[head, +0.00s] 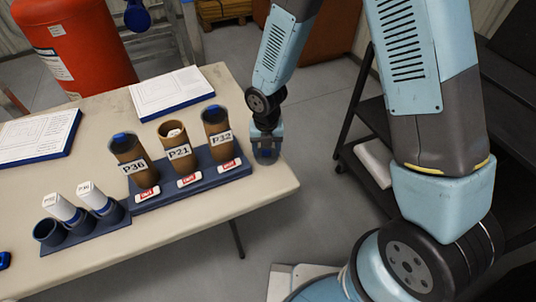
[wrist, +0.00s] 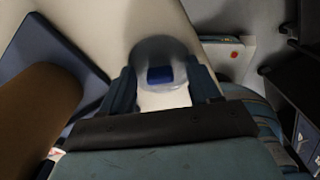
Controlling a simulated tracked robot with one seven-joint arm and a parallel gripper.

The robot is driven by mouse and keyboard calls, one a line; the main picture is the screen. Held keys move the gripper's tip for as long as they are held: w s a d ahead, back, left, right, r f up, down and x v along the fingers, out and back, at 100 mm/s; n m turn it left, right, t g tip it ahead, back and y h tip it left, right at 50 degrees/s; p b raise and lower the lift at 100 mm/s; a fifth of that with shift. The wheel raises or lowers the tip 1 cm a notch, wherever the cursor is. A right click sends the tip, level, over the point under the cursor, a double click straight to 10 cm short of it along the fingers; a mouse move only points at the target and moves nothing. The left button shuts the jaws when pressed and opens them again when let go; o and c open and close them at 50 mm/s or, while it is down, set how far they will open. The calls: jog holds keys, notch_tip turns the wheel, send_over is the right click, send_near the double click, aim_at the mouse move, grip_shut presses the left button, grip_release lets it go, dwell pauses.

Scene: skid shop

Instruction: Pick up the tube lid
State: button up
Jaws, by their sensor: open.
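The tube lid, a grey translucent disc with a blue block-shaped grip (wrist: 160,75), lies on the beige table in the wrist view. My gripper (wrist: 165,88) is open, with one finger on each side of the lid; I cannot tell whether they touch it. In the head view my gripper (head: 266,152) points down at the table's right end, with a bit of blue showing between its fingers. The brown tube P21 (head: 176,147) stands uncovered in the blue rack (head: 150,197), with something whitish inside. Tubes P36 (head: 128,157) and P32 (head: 216,135) have blue-gripped lids on.
A small blue rack (head: 90,237) with two white-capped vials stands at the front left. Two documents on blue boards, one at the back (head: 170,91) and one at left (head: 38,137), lie on the table (head: 230,215). A red cylinder (head: 80,45) stands behind. The table's right edge is close to my gripper.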

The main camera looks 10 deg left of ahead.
jog(key=c, duration=1.1)
jog(key=shift+r, duration=0.1)
